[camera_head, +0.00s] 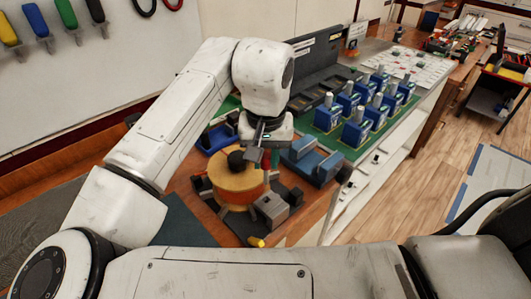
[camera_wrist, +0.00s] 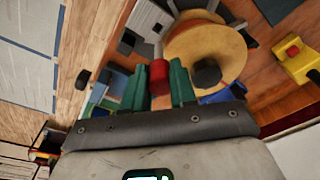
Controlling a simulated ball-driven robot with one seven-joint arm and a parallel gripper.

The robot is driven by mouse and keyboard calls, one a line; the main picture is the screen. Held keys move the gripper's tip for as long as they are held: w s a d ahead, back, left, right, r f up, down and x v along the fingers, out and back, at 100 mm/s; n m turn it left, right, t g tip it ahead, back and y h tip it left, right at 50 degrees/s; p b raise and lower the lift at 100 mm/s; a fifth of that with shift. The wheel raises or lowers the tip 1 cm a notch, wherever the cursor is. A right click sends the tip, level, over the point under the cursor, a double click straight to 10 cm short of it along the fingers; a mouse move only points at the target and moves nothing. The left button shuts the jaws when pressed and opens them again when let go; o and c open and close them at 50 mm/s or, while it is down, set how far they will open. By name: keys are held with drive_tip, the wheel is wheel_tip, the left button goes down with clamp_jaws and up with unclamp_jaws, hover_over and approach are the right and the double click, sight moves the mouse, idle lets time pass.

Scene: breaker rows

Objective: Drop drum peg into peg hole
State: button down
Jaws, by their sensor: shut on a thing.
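A red drum peg (camera_wrist: 159,75) sits between the two green fingers of my gripper (camera_wrist: 160,88) in the wrist view. My gripper is shut on it. In the head view my gripper (camera_head: 268,158) hangs just right of the upper part of a yellow-orange drum (camera_head: 236,181), and the peg is mostly hidden. The drum also shows in the wrist view (camera_wrist: 207,44), beyond the fingers. A dark round knob (camera_head: 236,160) sits on the drum's top; it lies right of the peg in the wrist view (camera_wrist: 206,73). I cannot make out the peg hole in either view.
A grey block (camera_head: 271,208) stands close at the drum's right front. A blue fixture (camera_head: 314,162) lies to the right, and several blue breaker units (camera_head: 357,127) stand in rows on a green board beyond. A yellow-tipped part (camera_head: 257,242) lies near the bench's front edge.

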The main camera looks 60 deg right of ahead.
sight(266, 173)
drive_tip(key=shift+f+b, duration=1.3)
drive_tip(key=shift+f, duration=1.2)
drive_tip(key=shift+p, duration=0.7)
drive_tip(key=shift+f+b, duration=0.75)
drive_tip(key=shift+f, duration=0.5)
drive_tip(key=shift+r, duration=0.15)
drive_tip(key=shift+r+p, duration=0.8)
drive_tip(key=shift+p, duration=0.15)
drive_tip(key=shift+p, duration=0.55)
idle(1.1)
drive_tip(key=shift+f+b, duration=0.3)
drive_tip(key=shift+f, duration=0.15)
idle(0.3)
